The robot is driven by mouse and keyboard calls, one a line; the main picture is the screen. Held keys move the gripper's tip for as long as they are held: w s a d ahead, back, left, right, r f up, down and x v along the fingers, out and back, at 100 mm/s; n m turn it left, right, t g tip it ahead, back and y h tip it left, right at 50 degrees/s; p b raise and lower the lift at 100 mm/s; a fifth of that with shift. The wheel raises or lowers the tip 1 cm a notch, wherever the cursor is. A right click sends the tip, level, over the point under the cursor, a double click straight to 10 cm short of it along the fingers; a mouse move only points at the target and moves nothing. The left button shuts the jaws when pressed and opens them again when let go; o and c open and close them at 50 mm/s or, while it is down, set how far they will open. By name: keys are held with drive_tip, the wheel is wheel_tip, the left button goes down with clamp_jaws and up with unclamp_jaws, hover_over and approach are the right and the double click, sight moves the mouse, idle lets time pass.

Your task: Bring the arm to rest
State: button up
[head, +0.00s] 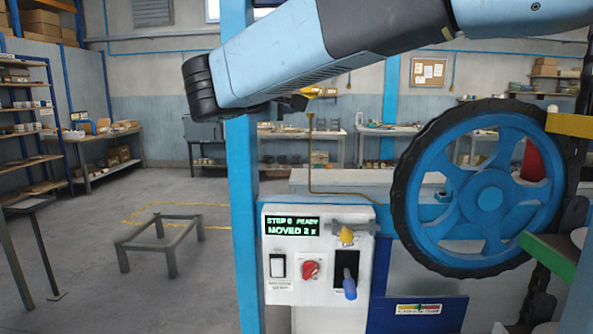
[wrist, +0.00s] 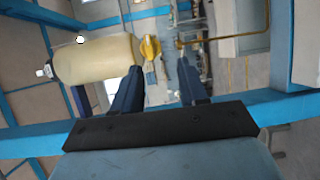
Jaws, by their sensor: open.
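My arm (head: 275,60) reaches across the top of the head view, light blue and black, well above the control box. My gripper shows in the wrist view (wrist: 157,78), its two dark fingers apart, with nothing held between them. A yellow valve handle (wrist: 150,48) appears just beyond the fingertips; I cannot tell how far away it is. In the head view, part of a yellow piece (head: 312,92) shows just under the arm, above a thin brass pipe (head: 311,150). The arm hides most of my gripper in the head view.
A control box (head: 280,210) has a green-lettered display, a red knob (head: 311,269), a yellow knob (head: 347,236) and a blue-tipped lever (head: 349,287). A big blue wheel (head: 487,200) stands right of a blue post (head: 242,180). A cream tank (wrist: 95,60) shows near my left finger.

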drive_tip(key=s+d+f+m+g, duration=0.2)
drive_tip(key=d+f+g, duration=0.15)
drive_tip(key=d, duration=0.35)
drive_tip(key=s+d+f+m+g, duration=0.1)
drive_tip(key=s+d+f+g, duration=0.1)
drive_tip(key=s+d+f, duration=0.3)
drive_tip(key=d+f+m+g, duration=0.2)
drive_tip(key=d+f, duration=0.1)
drive_tip(key=d, duration=0.5)
drive_tip(key=s+d+f+m+g+y, duration=0.1)
drive_tip(key=s+d+f+m+y, duration=0.2)
drive_tip(key=s+f, duration=0.3)
drive_tip(key=s+d+f+m+g+y, duration=0.1)
drive_tip(key=s+d+f+m+y, duration=0.3)
drive_tip(key=s+f, duration=0.2)
drive_tip(key=shift+s+f+m+y, duration=0.35)
drive_tip(key=shift+s+m+y, duration=0.05)
drive_tip(key=shift+s, duration=0.85)
drive_tip(key=shift+g, duration=0.25)
